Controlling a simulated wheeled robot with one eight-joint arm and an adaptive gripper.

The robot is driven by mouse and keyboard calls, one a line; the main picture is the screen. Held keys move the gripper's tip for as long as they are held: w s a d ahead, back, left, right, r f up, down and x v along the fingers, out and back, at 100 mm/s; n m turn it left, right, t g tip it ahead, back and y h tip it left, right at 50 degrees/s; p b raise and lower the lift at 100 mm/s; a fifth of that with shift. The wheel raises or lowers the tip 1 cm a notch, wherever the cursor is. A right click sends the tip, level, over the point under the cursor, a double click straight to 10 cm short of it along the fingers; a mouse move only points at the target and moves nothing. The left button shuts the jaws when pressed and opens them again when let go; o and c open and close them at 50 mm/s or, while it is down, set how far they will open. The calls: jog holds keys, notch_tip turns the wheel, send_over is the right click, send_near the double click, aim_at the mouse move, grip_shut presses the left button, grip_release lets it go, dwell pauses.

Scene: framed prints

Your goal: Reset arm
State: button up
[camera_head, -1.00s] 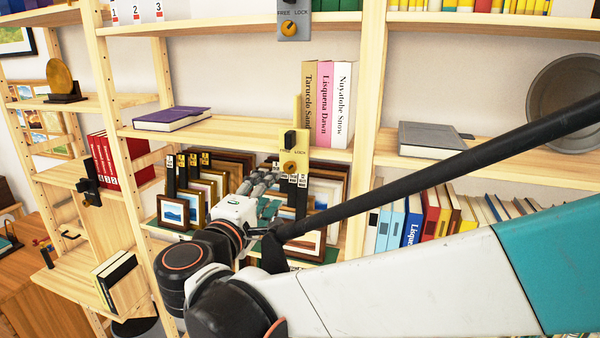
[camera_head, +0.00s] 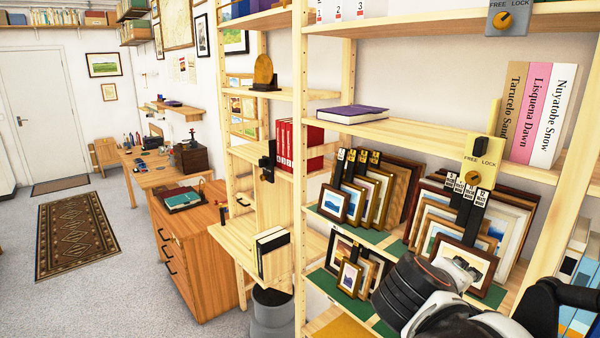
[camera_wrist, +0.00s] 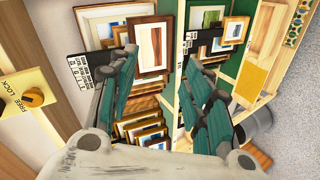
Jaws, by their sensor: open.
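My gripper (camera_wrist: 163,58) shows in the wrist view with its two teal-padded fingers spread apart and nothing between them. Behind the fingers are the shelf bays with framed prints, including a large wood-framed print (camera_wrist: 149,46) just beyond the left finger. In the head view, part of my arm (camera_head: 440,290) is at the lower right, in front of the lower print shelf. The gripper itself is hidden there.
Framed prints (camera_head: 365,195) stand in rows on the green-lined shelves. A lower shelf carries two books (camera_head: 272,250). A wooden drawer cabinet (camera_head: 195,250) stands left. The carpet (camera_head: 110,305) has free room.

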jog(key=s+a+f+m+y+b, duration=0.2)
jog(key=s+a+f+y+b, duration=0.1)
jog(key=f, duration=0.4)
jog(key=s+a+f+m+y+b, duration=0.3)
jog(key=s+a+f+y+b, duration=0.1)
jog(key=s+a+f+y, duration=0.1)
jog(key=shift+a+f+g+y, duration=0.45)
jog(key=shift+a+f, duration=0.3)
jog(key=shift+f, duration=0.65)
